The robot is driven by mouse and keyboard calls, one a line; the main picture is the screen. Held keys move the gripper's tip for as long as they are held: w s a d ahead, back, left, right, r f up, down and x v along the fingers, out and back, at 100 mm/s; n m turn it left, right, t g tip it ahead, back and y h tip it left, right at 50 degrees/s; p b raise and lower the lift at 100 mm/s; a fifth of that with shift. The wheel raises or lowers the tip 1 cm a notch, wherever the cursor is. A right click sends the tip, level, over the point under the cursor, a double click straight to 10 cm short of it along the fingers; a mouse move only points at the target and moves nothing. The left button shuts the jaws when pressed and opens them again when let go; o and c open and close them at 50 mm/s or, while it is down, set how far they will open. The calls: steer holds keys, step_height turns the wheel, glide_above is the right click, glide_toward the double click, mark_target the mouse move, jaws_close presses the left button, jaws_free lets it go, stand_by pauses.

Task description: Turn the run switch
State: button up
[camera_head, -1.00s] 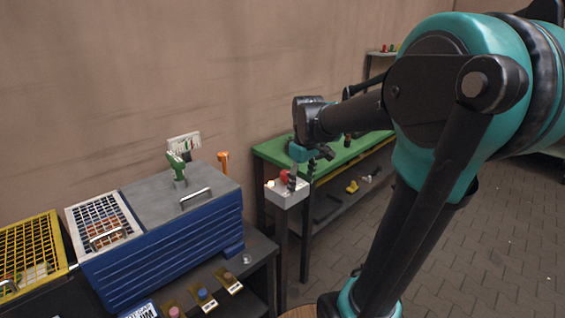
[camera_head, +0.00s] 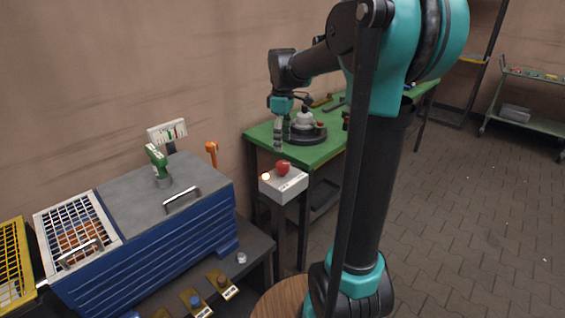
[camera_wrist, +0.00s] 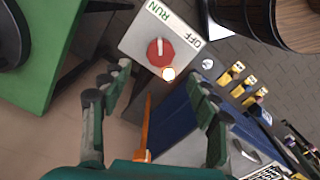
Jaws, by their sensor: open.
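The run switch is a red round knob (camera_head: 283,168) on a light grey box (camera_head: 284,186) that stands on a dark post. In the wrist view the red knob (camera_wrist: 160,52) has a white pointer bar, and the box face reads RUN at upper left and OFF at lower right. A small lit lamp (camera_wrist: 168,74) sits beside the knob. My gripper (camera_head: 283,148) is open and empty above and behind the box. In the wrist view its fingers (camera_wrist: 158,85) are spread either side, apart from the knob.
A green-topped bench (camera_head: 328,150) stands behind the box with a round dark fixture on it. Paved floor is free at right.

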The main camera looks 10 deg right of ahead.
mark_target(283, 163)
step_height(283, 163, down, 9)
steer(key=shift+f, duration=0.1)
stand_by(0.4)
steer(key=c, duration=1.2)
